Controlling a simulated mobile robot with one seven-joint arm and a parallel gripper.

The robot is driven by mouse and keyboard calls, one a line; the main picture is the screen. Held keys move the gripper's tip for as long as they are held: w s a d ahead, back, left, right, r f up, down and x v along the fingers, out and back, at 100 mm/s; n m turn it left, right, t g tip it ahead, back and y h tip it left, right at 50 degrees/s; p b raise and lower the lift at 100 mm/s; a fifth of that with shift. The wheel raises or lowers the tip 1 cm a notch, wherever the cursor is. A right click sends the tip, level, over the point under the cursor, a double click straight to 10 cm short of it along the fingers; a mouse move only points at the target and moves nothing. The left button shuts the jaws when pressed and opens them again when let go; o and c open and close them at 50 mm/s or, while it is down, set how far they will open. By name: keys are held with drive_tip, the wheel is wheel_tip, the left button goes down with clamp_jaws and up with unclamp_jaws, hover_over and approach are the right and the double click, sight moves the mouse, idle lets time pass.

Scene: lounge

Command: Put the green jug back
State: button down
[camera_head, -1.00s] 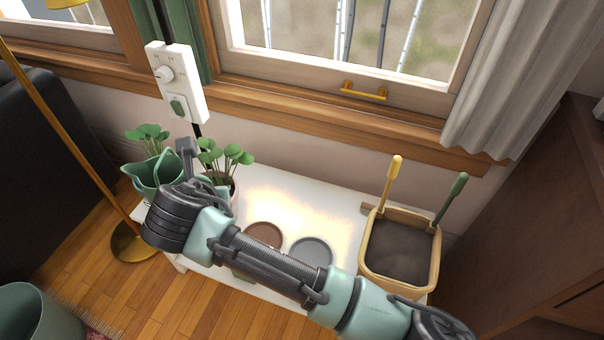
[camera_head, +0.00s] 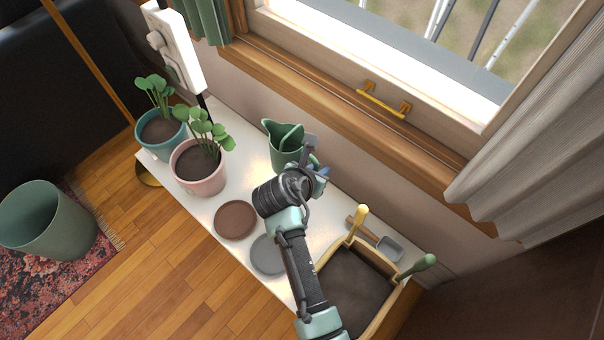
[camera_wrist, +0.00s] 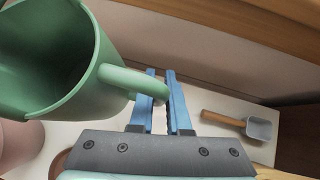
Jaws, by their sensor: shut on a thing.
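The green jug (camera_head: 281,158) is at the back of the white bench (camera_head: 210,204), close to the wall under the window. It appears roughly upright; I cannot tell whether its base touches the bench. My gripper (camera_head: 318,170) is on its right side, shut on the jug's handle. In the wrist view the jug (camera_wrist: 103,62) fills the upper left, its opening visible, and its handle runs to the blue fingers of my gripper (camera_wrist: 161,82). My arm hides part of the bench.
A teal pot (camera_head: 151,143) and a pink pot (camera_head: 188,181) with plants stand left. A brown saucer (camera_head: 235,220) and a grey saucer (camera_head: 265,254) lie in front. A trowel (camera_head: 388,248) lies right, behind a soil box (camera_head: 388,318). Bench between pink pot and jug is clear.

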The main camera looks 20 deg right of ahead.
drive_tip(key=f+b, duration=0.2)
drive_tip(key=f, duration=0.1)
drive_tip(key=f+b, duration=0.2)
drive_tip(key=f, duration=0.2)
drive_tip(key=f+b, duration=0.2)
drive_tip(key=f, duration=0.1)
drive_tip(key=shift+s+d+f, duration=0.25)
drive_tip(key=shift+d+f, duration=0.05)
drive_tip(key=shift+f, duration=0.2)
drive_tip(key=c, duration=0.9)
unclamp_jaws()
drive_tip(key=shift+r, duration=0.2)
drive_tip(key=p+v, duration=0.7)
drive_tip(key=v, duration=0.5)
